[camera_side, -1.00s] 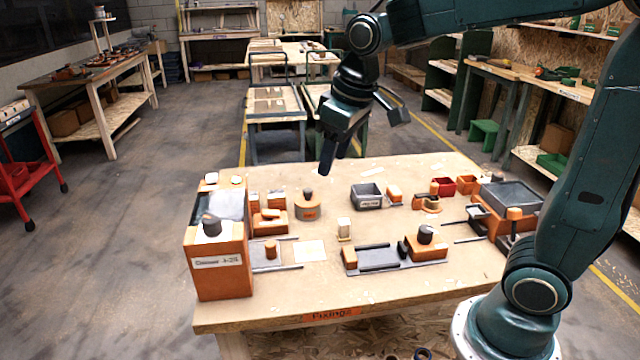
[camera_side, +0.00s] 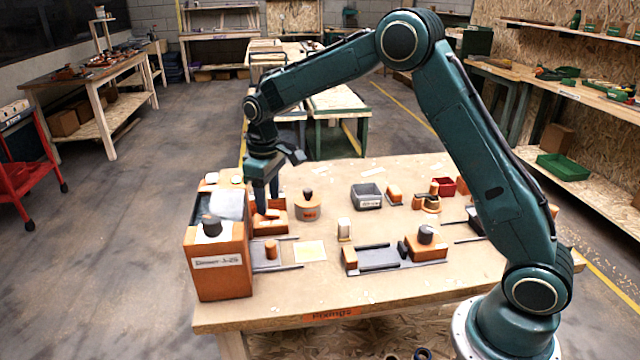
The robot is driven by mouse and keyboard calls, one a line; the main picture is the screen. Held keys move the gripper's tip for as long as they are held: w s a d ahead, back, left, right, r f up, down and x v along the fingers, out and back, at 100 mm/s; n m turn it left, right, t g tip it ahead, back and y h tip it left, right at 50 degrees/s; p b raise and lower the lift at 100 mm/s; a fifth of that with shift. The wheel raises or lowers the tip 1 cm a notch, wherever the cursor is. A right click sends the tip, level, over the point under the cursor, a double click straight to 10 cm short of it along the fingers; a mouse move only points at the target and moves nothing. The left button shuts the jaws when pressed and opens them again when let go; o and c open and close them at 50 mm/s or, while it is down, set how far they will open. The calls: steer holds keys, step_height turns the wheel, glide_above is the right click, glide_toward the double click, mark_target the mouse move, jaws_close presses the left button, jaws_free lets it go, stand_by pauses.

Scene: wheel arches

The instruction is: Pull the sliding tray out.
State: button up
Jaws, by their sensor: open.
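A tall orange housing (camera_side: 220,265) with a white label stands at the table's left front corner. A thin grey sliding tray (camera_side: 262,262) with an orange knob (camera_side: 271,249) sits on two rails that come out of its right side. My gripper (camera_side: 266,208) points down behind this tray, its dark fingers apart, low over an orange block with raised parts (camera_side: 270,226). I cannot tell whether the fingers touch the block. The gripper is apart from the knob. Part of the block is hidden by the fingers.
A round orange-grey piece with a dark knob (camera_side: 307,206) stands right of my gripper. A grey bin (camera_side: 366,197) is farther right. A railed slide fixture (camera_side: 378,258) lies at the front middle. The table right of the tray's rails holds a flat pale card (camera_side: 309,251).

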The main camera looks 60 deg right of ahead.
mark_target(271, 243)
steer(key=shift+w+f, duration=0.45)
steer(key=shift+f, duration=0.3)
steer(key=shift+f, duration=0.15)
step_height(271, 243, down, 14)
steer(key=shift+r, duration=0.25)
jaws_close()
